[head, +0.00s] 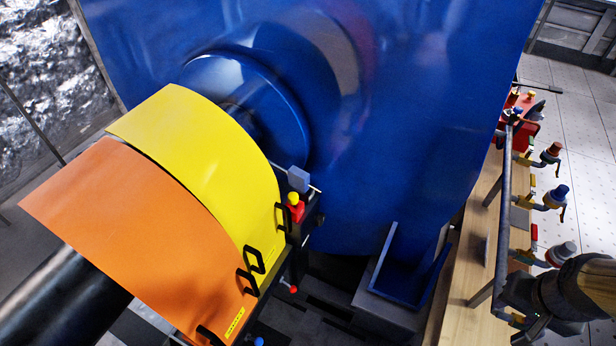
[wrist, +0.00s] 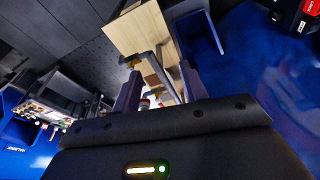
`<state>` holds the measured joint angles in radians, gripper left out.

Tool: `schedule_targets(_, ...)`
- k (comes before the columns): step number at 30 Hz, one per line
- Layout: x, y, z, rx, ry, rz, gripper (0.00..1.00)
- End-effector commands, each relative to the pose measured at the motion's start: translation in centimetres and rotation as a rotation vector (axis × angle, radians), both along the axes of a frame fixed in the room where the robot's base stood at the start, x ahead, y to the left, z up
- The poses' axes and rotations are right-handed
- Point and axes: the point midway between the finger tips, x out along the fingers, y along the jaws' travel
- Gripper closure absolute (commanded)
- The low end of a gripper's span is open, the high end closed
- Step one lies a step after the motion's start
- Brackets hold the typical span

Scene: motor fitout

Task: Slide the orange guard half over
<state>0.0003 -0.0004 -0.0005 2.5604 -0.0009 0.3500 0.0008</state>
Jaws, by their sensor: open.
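The orange guard half (head: 120,225) is a curved sheet at the lower left of the head view, over a dark shaft. It lies right beside the yellow guard half (head: 200,140), with a narrow dark seam between them. Black handles (head: 247,282) stand along the lower right edges of both halves, and the orange half carries a small yellow label (head: 235,322). My gripper (wrist: 158,85) is open and empty in the wrist view. In the head view my arm is at the lower right, over the bench side and well apart from the guard. The orange half is not recognisable in the wrist view.
A large blue housing (head: 410,110) stands behind the guard. A blue open tray (head: 400,285) lies between guard and wooden bench (head: 470,270). A rail with several valves (head: 556,196) runs along the bench.

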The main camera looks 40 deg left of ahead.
Motion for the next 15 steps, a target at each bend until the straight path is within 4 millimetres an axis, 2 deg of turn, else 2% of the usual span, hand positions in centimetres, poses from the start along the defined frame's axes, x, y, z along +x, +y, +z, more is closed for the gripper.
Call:
schedule_targets(1, 0.0, 0.0, 0.0, 0.0, 0.0, 0.0, 0.67)
schedule_targets(6, 0.1, 0.3, -0.7, 0.006, 0.009, -0.009, 1.0)
schedule_targets(8, 0.2, 0.7, -1.7, 0.015, 0.024, -0.025, 1.0)
schedule_targets(11, 0.5, 1.9, -4.4, 0.041, 0.07, -0.074, 1.0)
schedule_targets(15, 0.9, 4.5, -9.6, 0.09, 0.167, -0.185, 1.0)
